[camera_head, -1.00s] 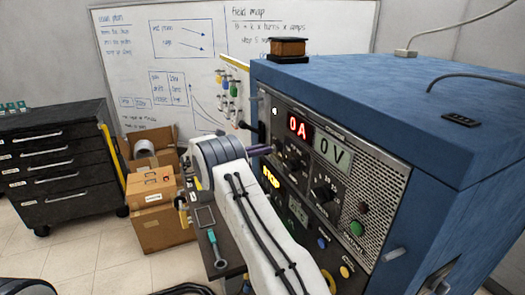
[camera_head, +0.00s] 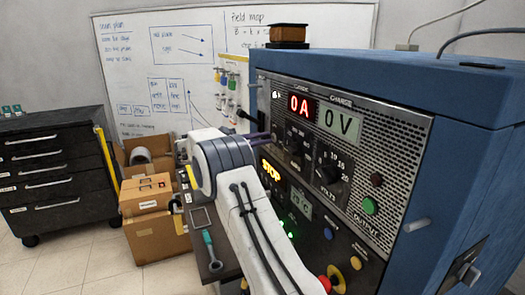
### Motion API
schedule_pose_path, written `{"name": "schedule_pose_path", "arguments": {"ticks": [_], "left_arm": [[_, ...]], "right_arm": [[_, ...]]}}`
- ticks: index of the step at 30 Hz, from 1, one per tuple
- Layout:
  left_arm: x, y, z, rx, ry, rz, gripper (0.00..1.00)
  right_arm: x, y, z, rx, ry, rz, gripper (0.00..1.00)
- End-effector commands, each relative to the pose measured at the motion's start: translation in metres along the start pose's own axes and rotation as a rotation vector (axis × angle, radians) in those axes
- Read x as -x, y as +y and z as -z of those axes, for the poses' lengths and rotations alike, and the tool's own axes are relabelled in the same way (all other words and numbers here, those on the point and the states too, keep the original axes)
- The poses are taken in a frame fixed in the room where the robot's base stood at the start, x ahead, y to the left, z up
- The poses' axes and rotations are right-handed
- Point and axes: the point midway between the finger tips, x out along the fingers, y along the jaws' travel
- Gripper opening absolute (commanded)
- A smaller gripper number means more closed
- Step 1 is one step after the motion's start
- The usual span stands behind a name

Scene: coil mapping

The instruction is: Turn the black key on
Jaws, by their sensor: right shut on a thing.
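The power cabinet (camera_head: 440,97) is blue, with a grey front panel (camera_head: 388,150). My right gripper (camera_head: 266,137) reaches up to the left part of that panel, below the red "0A" display (camera_head: 299,105). Its slim fingers are shut on a small part at the panel. That part is mostly hidden behind the fingers; its place fits the black key, but its shape and turn angle cannot be made out. A black dial knob (camera_head: 295,141) sits just right of the fingertips, and a second black knob (camera_head: 329,168) lower right. My left gripper is not in view.
A dark side table (camera_head: 228,250), cardboard boxes (camera_head: 155,240) and a black drawer cabinet (camera_head: 50,180) stand left. Floor between is clear.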

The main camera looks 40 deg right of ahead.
Motion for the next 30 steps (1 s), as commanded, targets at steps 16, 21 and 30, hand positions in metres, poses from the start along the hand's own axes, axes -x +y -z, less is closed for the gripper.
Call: {"name": "schedule_pose_path", "arguments": {"ticks": [16,21,30], "left_arm": [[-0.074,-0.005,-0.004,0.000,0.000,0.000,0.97],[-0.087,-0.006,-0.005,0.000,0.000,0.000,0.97],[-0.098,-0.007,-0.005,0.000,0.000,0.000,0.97]], "right_arm": [[0.001,-0.009,0.004,-0.500,-0.002,0.002,0.00],[0.001,-0.009,0.004,-0.612,-0.002,0.003,0.00],[0.001,-0.009,0.004,-0.730,-0.002,0.004,0.00]]}}
